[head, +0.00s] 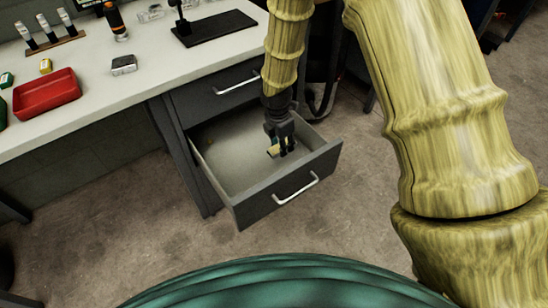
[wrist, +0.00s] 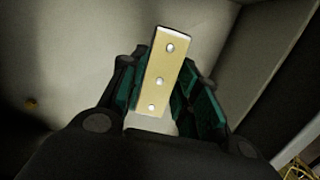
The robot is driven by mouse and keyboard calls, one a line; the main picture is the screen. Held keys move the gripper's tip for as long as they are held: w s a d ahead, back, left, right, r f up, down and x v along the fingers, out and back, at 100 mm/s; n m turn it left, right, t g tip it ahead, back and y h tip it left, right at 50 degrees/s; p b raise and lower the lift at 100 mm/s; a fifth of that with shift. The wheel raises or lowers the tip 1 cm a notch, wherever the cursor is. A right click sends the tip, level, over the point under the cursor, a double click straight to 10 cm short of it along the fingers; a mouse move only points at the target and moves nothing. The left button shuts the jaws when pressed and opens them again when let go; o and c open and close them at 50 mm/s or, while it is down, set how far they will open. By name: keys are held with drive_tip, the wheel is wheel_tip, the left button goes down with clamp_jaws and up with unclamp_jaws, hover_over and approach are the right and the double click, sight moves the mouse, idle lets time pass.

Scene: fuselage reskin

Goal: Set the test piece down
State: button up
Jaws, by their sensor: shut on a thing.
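The test piece (wrist: 166,72) is a tan, flat rectangular strip with several light round dots along it. My gripper (wrist: 165,105) is shut on it, with a green-lined finger on each side. In the head view my gripper (head: 280,147) points down inside the open lower drawer (head: 232,150), and the test piece (head: 273,152) shows small at its fingertips. I cannot tell whether the piece touches the drawer floor.
The drawer's front panel with its handle (head: 295,188) stands on the near side. A shut drawer (head: 235,88) is above. The worktop (head: 150,60) holds a red tray (head: 46,93), a grey block (head: 123,65) and a black stand (head: 213,28). A small orange spot (wrist: 31,103) lies in the drawer.

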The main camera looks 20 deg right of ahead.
sight(283, 163)
drive_tip(key=shift+f+b, duration=0.75)
drive_tip(key=shift+f, duration=3.05)
drive_tip(key=shift+f, duration=0.1)
drive_tip(key=o, duration=1)
drive_tip(key=r+p, duration=0.1)
drive_tip(key=r, duration=0.3)
drive_tip(key=a+r+p, duration=0.1)
drive_tip(key=r, duration=0.3)
drive_tip(key=r+p, duration=0.1)
drive_tip(key=r, duration=0.3)
drive_tip(key=shift+s+a, duration=0.15)
drive_tip(key=shift+s, duration=0.15)
